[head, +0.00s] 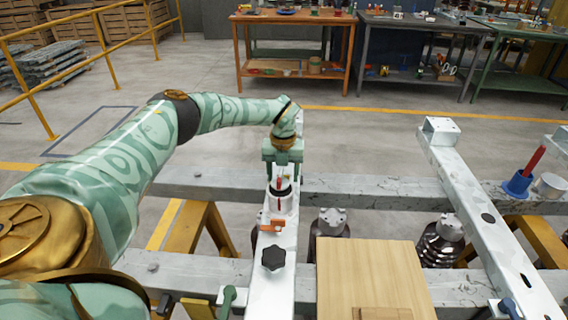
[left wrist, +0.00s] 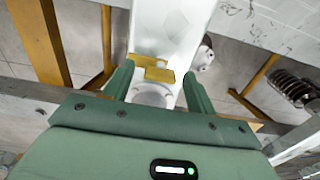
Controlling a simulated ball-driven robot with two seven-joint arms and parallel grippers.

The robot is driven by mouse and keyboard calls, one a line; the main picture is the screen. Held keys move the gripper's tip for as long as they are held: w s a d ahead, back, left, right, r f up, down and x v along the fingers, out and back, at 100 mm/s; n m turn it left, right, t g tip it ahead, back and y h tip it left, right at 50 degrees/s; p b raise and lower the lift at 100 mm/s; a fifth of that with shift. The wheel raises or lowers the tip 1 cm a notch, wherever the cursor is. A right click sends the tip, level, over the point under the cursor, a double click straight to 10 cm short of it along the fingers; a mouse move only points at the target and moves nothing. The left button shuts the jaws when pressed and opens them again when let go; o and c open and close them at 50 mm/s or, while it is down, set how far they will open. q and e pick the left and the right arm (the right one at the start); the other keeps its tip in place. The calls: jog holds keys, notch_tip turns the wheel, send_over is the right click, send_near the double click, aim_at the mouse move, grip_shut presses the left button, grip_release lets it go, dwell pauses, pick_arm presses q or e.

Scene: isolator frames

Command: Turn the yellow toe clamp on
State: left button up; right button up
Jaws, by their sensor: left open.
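A yellow toe clamp (left wrist: 153,68) lies across the white rail in the left wrist view, beside a pale round fitting (left wrist: 151,94). My open left gripper (left wrist: 158,78) has one green finger on each side of them, and I see no grip on the clamp. In the head view my left gripper (head: 282,160) reaches down over the rail at a pale cup-shaped fitting (head: 281,202) with a red pin. An orange-yellow piece (head: 272,226) sits just in front of that fitting; I cannot tell whether it is the same clamp. My right gripper is out of view.
The white rail (head: 272,290) carries a black star knob (head: 273,257) in front of the fitting. A wooden board (head: 370,275) and ribbed insulators (head: 441,240) stand to the right. A second white rail (head: 490,220) has a blue cup with a red handle (head: 520,182) beside it.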

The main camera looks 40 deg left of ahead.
pick_arm(q)
jog(key=c, duration=1)
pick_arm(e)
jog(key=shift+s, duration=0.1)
pick_arm(q)
jog(key=shift+r, duration=0.1)
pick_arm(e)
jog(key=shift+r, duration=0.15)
